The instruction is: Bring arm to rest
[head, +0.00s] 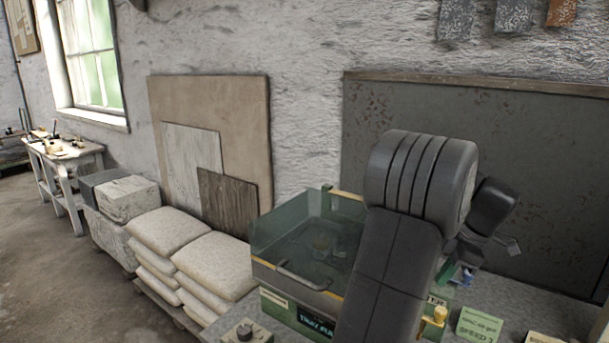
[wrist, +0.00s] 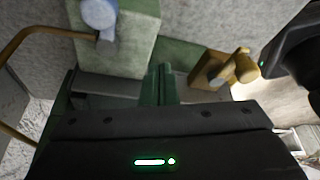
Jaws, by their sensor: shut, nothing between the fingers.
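My arm (head: 410,220) rises in the middle right of the head view, its thick grey links folded in front of the bench. My gripper shows in the wrist view (wrist: 161,82) as two green fingers side by side, shut with nothing between them. They point away from the dark gripper body with its lit green bar.
A glass-lidded machine (head: 305,240) stands left of my arm on the bench. A green card (head: 479,326) lies at the front right. Stacked sacks (head: 215,262) and leaning boards (head: 228,203) are at the left. A dark board (head: 560,170) covers the wall behind.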

